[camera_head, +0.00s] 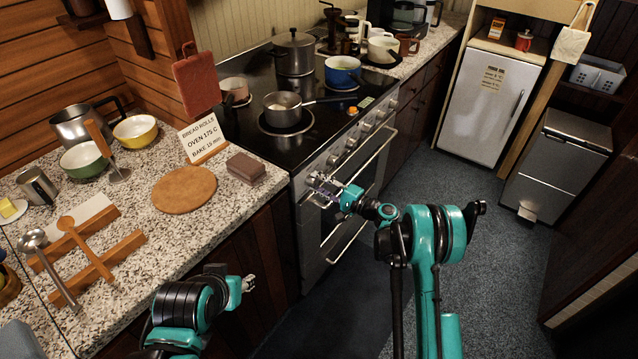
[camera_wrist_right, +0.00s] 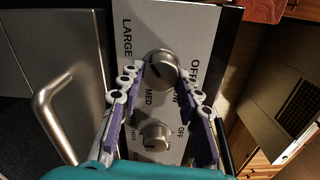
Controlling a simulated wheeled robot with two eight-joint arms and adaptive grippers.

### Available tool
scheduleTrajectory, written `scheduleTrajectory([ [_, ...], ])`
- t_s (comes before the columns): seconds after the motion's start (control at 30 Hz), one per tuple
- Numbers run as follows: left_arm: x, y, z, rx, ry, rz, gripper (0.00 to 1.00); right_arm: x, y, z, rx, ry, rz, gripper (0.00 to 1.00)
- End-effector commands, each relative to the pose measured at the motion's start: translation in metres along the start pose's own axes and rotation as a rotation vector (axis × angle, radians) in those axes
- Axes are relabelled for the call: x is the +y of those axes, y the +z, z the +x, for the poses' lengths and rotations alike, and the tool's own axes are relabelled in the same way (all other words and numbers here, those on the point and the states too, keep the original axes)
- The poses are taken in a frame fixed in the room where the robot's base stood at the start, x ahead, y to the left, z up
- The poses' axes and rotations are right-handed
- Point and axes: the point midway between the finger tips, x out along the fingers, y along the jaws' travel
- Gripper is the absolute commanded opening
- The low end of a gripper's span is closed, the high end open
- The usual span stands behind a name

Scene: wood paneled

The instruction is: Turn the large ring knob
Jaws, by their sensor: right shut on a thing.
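The large ring knob (camera_wrist_right: 160,66) is a round metal knob on the stove's front panel, under the word LARGE and beside OFF, with MED below it. In the head view my right gripper (camera_head: 322,184) is at the near end of the stove's knob row and covers the knob there. My left gripper (camera_head: 249,283) is low in front of the counter, away from the stove; its opening is too small to judge.
A smaller knob (camera_wrist_right: 155,137) sits just below, between my fingers. An oven handle (camera_head: 362,164) runs along the stove front. A saucepan (camera_head: 283,107) and a blue pot (camera_head: 342,71) stand on the stove (camera_head: 245,123).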

Motion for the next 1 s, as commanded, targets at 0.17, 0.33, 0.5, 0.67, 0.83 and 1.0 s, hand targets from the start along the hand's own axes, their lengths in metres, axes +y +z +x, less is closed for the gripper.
scheduleTrajectory([
  [0.17, 0.0000, 0.0001, 0.0001, 0.000, 0.000, 0.000, 0.40, 0.0008, 0.0001, -0.0001, 0.000, 0.001, 0.018, 0.05],
  [0.33, 0.0000, 0.0000, 0.0001, 0.000, 0.000, 0.000, 0.40, 0.0008, 0.0001, -0.0001, 0.000, 0.001, 0.020, 0.05],
  [0.5, 0.0000, 0.0001, 0.0001, 0.000, 0.000, 0.000, 0.40, 0.0008, 0.0001, -0.0001, 0.000, 0.001, 0.019, 0.05],
  [0.67, 0.0000, 0.0001, 0.0001, 0.000, 0.000, 0.000, 0.40, 0.0007, 0.0001, -0.0001, 0.000, 0.001, 0.019, 0.55],
  [0.83, 0.0000, 0.0000, 0.0000, 0.000, 0.000, 0.000, 0.40, 0.0004, 0.0001, 0.0000, 0.000, 0.001, 0.019, 0.55],
  [1.0, 0.0000, 0.0000, 0.0000, 0.000, 0.000, 0.000, 0.40, 0.0002, -0.0004, -0.0067, 0.001, 0.000, 0.019, 0.55],
])
